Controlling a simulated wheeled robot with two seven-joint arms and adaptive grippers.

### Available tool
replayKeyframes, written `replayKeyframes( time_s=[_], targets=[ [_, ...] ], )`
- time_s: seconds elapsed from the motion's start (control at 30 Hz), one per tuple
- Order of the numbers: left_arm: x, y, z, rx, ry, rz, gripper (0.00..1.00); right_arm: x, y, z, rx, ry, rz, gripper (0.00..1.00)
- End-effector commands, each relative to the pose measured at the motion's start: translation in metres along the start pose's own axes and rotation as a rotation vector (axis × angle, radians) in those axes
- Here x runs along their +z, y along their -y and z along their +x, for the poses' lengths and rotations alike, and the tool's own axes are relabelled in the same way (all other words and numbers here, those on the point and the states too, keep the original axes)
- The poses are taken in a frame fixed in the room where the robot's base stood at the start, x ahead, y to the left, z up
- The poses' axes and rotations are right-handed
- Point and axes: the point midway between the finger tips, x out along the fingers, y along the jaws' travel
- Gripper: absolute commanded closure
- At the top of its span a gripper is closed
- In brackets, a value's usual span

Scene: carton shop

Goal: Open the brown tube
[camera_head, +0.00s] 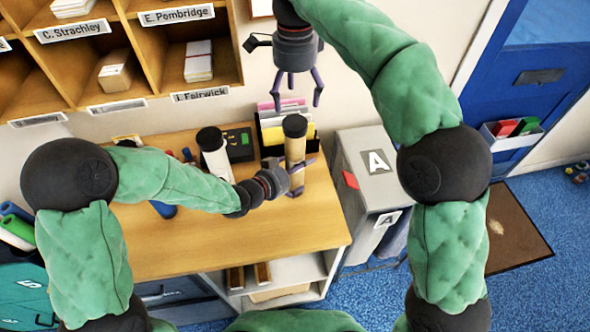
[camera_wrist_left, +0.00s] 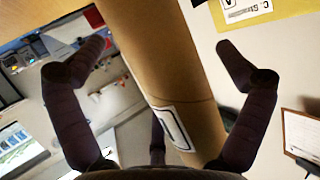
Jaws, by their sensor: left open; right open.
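The brown tube (camera_head: 295,145) stands upright on the wooden counter, near its back right part. My left gripper (camera_head: 300,178) is at the tube's lower part, its fingers open around it. In the left wrist view the tube (camera_wrist_left: 165,60) runs between the spread fingers of the left gripper (camera_wrist_left: 160,50), with a gap to the fingers on both sides; a white label with a dark border shows on it. My right gripper (camera_head: 296,92) is open and empty, pointing down above the tube's top.
A white tube with a black cap (camera_head: 214,152) stands left of the brown one on the counter (camera_head: 190,245). A file holder (camera_head: 285,128) is behind. Pigeonholes (camera_head: 120,60) hang at the upper left. A grey bin (camera_head: 378,175) stands right of the counter.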

Motion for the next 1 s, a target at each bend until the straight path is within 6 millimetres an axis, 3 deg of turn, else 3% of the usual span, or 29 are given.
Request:
replayKeyframes(
  time_s=[0.2,0.5,0.57,0.77,1.0],
  targets=[
    [0.0001,0.0000,0.0001,0.000,0.000,0.000,0.00,0.0000,0.0000,0.0000,0.000,0.000,0.000,0.23],
    [0.0002,0.0000,-0.0001,0.000,0.001,0.000,0.85,0.0000,0.0000,0.0000,0.000,0.000,0.000,0.23],
    [0.0003,0.0000,-0.0001,0.000,0.001,0.000,0.87,0.0000,0.0000,-0.0001,0.000,0.000,-0.001,0.14],
    [0.0003,-0.0001,-0.0001,0.000,0.001,0.000,0.87,0.0000,0.0002,-0.0016,0.000,0.000,-0.091,0.14],
    [0.0004,-0.0001,-0.0001,0.000,0.001,0.000,0.87,0.0001,0.0012,-0.0070,-0.001,0.000,-0.436,0.14]
  ],
)
